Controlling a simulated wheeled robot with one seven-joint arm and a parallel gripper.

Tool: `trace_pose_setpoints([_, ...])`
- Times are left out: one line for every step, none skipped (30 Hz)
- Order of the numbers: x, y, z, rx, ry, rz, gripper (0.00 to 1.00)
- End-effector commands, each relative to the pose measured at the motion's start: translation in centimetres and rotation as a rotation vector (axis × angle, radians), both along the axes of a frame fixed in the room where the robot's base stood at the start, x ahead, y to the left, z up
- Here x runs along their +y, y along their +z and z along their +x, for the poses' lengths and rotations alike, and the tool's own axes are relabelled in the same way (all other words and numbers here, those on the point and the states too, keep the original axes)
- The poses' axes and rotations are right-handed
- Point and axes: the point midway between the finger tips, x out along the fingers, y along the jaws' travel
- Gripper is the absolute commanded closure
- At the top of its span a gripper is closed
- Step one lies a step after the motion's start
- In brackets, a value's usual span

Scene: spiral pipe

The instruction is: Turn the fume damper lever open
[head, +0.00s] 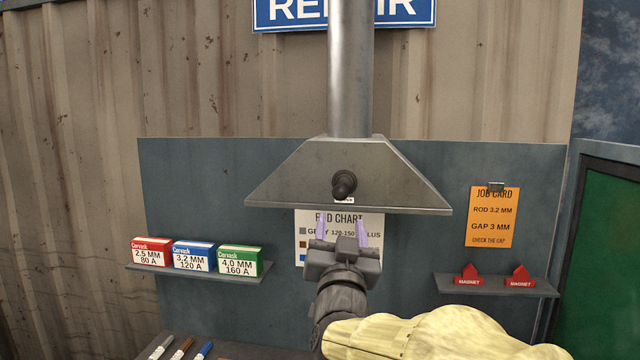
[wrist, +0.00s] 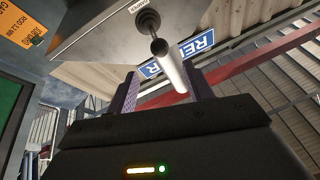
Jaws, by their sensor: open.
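The fume damper lever (head: 344,184) is a dark knob on the front of the grey fume hood (head: 300,178), below a round metal duct.
A rod chart (head: 312,222) hangs behind my gripper. Rod boxes (head: 194,256) stand on a left shelf; red magnets (head: 468,276) sit on a right shelf. An orange job card (head: 493,216) hangs at right. Markers (head: 182,348) lie at lower left.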

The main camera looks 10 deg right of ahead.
Motion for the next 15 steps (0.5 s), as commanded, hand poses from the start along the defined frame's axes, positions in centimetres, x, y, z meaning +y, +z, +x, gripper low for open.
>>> trace_pose_setpoints([-0.2,0.8,0.9,0.001,-0.002,0.001,0.49])
trace_pose_setpoints([-0.3,0.9,1.4,0.002,-0.001,0.002,0.49])
trace_pose_setpoints([-0.4,1.2,2.0,0.001,-0.001,0.002,0.49])
trace_pose_setpoints([-0.5,1.4,2.5,0.001,0.0,0.001,0.49])
trace_pose_setpoints([-0.6,1.6,2.9,0.001,0.0,0.001,0.49])
trace_pose_setpoints([-0.7,1.9,3.6,0.001,0.0,0.002,0.49])
trace_pose_setpoints([-0.8,2.1,4.0,0.002,-0.001,0.002,0.49])
trace_pose_setpoints([-0.9,2.3,4.5,0.001,-0.001,0.002,0.49])
trace_pose_setpoints([-1.1,2.5,5.1,0.001,-0.001,0.002,0.49])
trace_pose_setpoints([-1.1,2.7,5.6,0.001,0.0,0.001,0.49])
trace_pose_setpoints([-1.2,3.0,6.1,0.001,0.0,0.001,0.49])
trace_pose_setpoints([-1.4,3.2,6.7,0.001,-0.001,0.002,0.49])
trace_pose_setpoints([-1.5,3.4,7.1,0.001,-0.001,0.002,0.49])
trace_pose_setpoints([-1.6,3.5,7.6,0.001,-0.001,0.002,0.49])
trace_pose_setpoints([-1.6,3.8,8.1,0.001,0.0,0.001,0.49])
